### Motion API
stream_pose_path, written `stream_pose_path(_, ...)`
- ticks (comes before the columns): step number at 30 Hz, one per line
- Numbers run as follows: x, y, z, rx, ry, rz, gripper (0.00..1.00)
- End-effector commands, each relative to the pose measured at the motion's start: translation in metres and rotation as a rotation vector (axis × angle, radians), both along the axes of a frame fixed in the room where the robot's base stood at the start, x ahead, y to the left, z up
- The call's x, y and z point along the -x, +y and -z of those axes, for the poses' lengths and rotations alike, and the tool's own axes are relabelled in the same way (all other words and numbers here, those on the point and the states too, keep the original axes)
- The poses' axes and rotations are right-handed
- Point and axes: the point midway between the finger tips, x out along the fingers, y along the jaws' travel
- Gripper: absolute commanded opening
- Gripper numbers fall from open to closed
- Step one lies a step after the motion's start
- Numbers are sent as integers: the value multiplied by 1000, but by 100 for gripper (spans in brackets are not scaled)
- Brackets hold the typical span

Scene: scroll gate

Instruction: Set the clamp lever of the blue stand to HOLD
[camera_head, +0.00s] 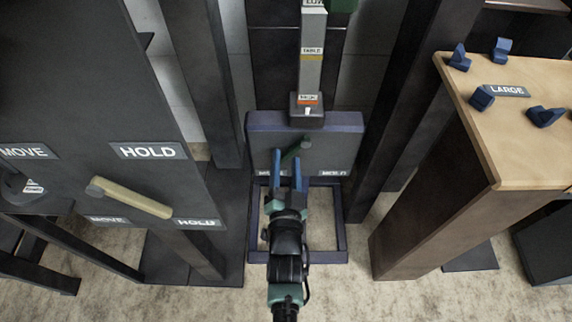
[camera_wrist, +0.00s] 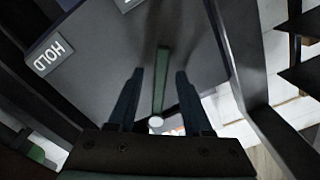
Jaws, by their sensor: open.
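The blue stand (camera_head: 350,125) is straight ahead in the head view, a dark panel with a blue border and a blue base frame on the floor. Its green clamp lever (camera_head: 293,153) slants down-left from a round grey pivot. The lever also shows in the wrist view (camera_wrist: 161,80), running lengthwise between the fingers, with a pale round end near the palm. My gripper (camera_head: 287,154) is open in front of the panel; its fingers (camera_wrist: 160,74) lie either side of the lever, with gaps. Contact cannot be told. A HOLD label (camera_wrist: 54,54) shows at the panel's corner.
A dark panel (camera_head: 60,90) at left carries a beige lever (camera_head: 135,198) and MOVE and HOLD labels. A grey labelled column (camera_head: 311,60) rises above the stand. Dark posts flank it. A wooden-topped table (camera_head: 530,90) with several blue blocks stands at right.

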Motion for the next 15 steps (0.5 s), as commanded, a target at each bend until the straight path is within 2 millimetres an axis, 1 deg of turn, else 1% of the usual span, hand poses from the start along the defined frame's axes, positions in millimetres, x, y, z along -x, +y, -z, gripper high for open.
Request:
stream_pose_path(5,0,0,0,0,0,0,50)
stream_pose_path(6,0,0,0,0,0,0,43)
stream_pose_path(8,0,0,0,0,0,0,32)
stream_pose_path(9,0,0,0,0,0,0,25)
stream_pose_path(13,0,0,0,0,0,0,1)
stream_pose_path(15,0,0,0,0,0,0,0)
